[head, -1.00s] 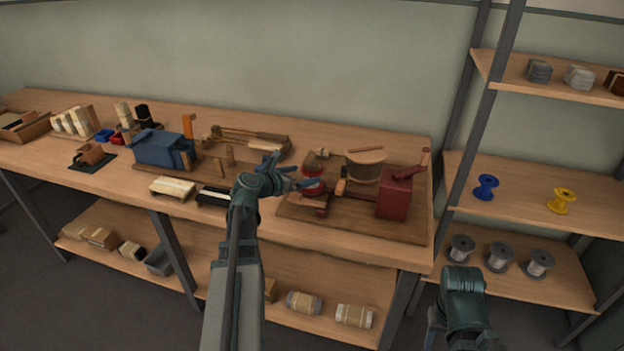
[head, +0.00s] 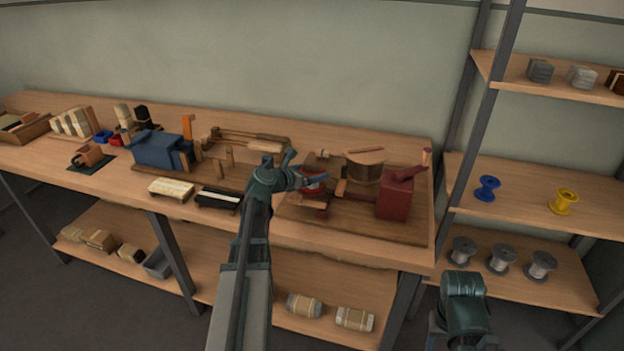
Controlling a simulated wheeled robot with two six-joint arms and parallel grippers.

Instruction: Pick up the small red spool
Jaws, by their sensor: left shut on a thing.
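The small red spool (head: 314,188) is on the left part of the wooden-based winding device (head: 410,232) on the bench. My left gripper (head: 312,180) reaches it from the left and is shut on it, with its fingers covering part of the spool. The spool still appears to be at its place on the device; whether it is lifted clear I cannot tell. Part of my right arm shows at the bottom right, but its gripper is out of view.
A blue vise-like tool (head: 160,150) and two brushes lie to the left. A shelf on the right holds a blue spool (head: 487,188), a yellow spool (head: 563,201) and grey spools.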

